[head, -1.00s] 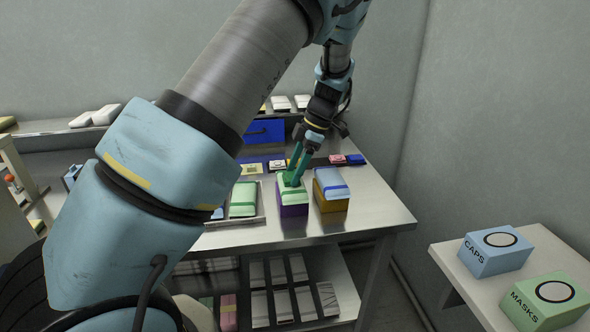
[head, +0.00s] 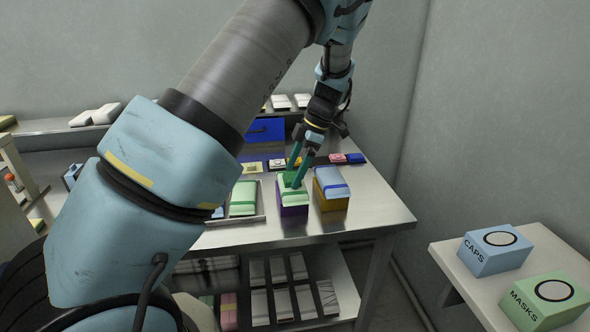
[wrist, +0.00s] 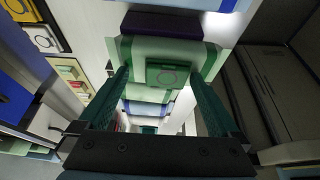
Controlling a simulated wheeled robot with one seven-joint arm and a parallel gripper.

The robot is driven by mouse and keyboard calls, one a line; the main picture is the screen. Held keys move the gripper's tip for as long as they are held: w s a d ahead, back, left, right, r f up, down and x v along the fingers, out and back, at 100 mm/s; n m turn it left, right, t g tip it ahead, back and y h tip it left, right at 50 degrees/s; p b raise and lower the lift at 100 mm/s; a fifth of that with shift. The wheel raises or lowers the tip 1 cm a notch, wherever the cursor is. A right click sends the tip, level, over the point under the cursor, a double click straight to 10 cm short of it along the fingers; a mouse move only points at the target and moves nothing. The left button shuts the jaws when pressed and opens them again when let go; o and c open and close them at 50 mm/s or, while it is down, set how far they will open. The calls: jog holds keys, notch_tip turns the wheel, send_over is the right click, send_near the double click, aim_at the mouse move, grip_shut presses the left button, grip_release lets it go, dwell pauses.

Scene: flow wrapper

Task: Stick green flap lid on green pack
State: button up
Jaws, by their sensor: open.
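The green pack (head: 286,194) sits on a purple block (head: 293,211) on the metal table. In the wrist view the pack (wrist: 139,48) shows a pale green face with darker green bands. The green flap lid (wrist: 168,77), a small green panel with a dark ring, appears to lie against the pack's face; I cannot tell how firmly it is attached. My gripper (head: 294,183) is open above the pack, with its teal fingers on either side of the lid. In the wrist view the gripper (wrist: 162,78) has a clear gap between each finger and the lid.
A blue pack (head: 331,178) on an orange block stands just to the right. A tray (head: 263,208) with another green pack is to the left. Small cards and a blue bin (head: 265,131) are behind. Boxes of caps (head: 494,252) and masks (head: 546,302) stand on a side table.

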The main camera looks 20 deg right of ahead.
jog(key=shift+r, duration=0.1)
jog(key=b+v, duration=0.2)
jog(key=v, duration=0.8)
jog(key=shift+r, duration=0.3)
jog(key=a+f+m+g+h, duration=0.15)
jog(key=a+m, duration=0.25)
jog(key=a, duration=0.5)
jog(key=a+f+m+t+h, duration=0.15)
jog(key=a+m, duration=0.25)
jog(key=a, duration=0.6)
jog(key=s+a+f+m+t+h, duration=0.1)
jog(key=s+a+f+m, duration=0.2)
jog(key=s+a+m, duration=0.6)
jog(key=s+a, duration=0.2)
jog(key=shift+s+a+f+m+h, duration=0.3)
jog(key=shift+a+m+h, duration=0.05)
jog(key=shift+m+h, duration=0.05)
